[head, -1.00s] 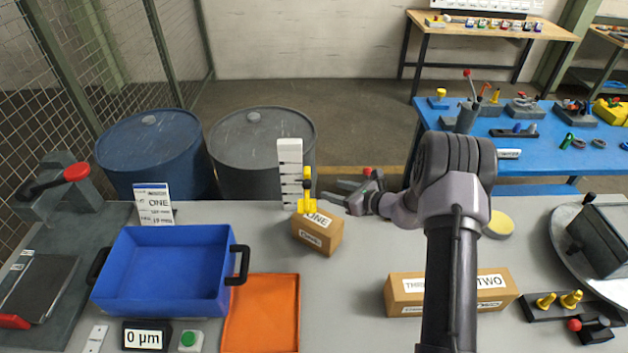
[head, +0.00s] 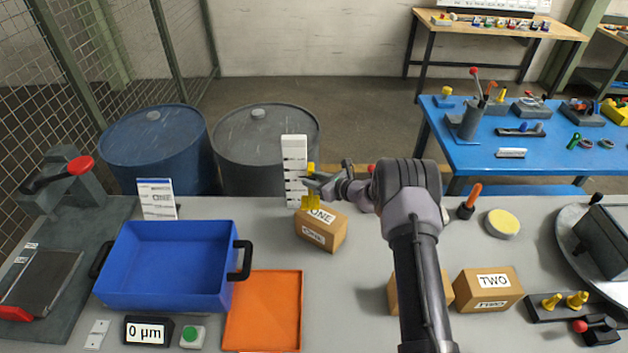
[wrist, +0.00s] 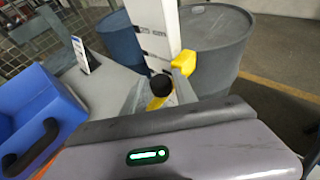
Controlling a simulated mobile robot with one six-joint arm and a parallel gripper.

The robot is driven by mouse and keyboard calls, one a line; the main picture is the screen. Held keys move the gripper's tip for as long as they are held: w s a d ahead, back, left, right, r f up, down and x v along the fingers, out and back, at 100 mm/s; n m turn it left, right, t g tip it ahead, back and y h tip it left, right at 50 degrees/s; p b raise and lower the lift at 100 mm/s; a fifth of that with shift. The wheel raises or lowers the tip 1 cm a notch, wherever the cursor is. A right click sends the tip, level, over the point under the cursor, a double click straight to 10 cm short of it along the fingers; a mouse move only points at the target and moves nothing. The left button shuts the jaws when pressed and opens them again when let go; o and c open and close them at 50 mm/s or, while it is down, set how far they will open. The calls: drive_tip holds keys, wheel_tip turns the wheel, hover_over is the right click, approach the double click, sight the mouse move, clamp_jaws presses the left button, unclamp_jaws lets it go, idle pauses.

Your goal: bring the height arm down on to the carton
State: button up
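The height arm is a yellow piece (head: 311,201) on an upright white scale post (head: 293,150); it also shows yellow in the wrist view (wrist: 183,66). Its black knob (wrist: 160,85) is in the wrist view, between my grey fingers. The carton marked ONE (head: 320,233) stands at the foot of the post, under the yellow piece. I cannot tell whether the yellow piece touches its top. My gripper (head: 319,181) is at the knob and hides it in the head view. Whether the fingers press on the knob is not clear.
A blue tray (head: 165,295) and an orange mat (head: 262,312) lie to the left on the grey bench. A display (head: 147,331) reads 0 µm. To the right stand carton TWO (head: 489,289) and another carton (head: 436,285), partly hidden by my arm. Two drums stand behind the bench.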

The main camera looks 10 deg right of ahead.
clamp_jaws()
idle(1.1)
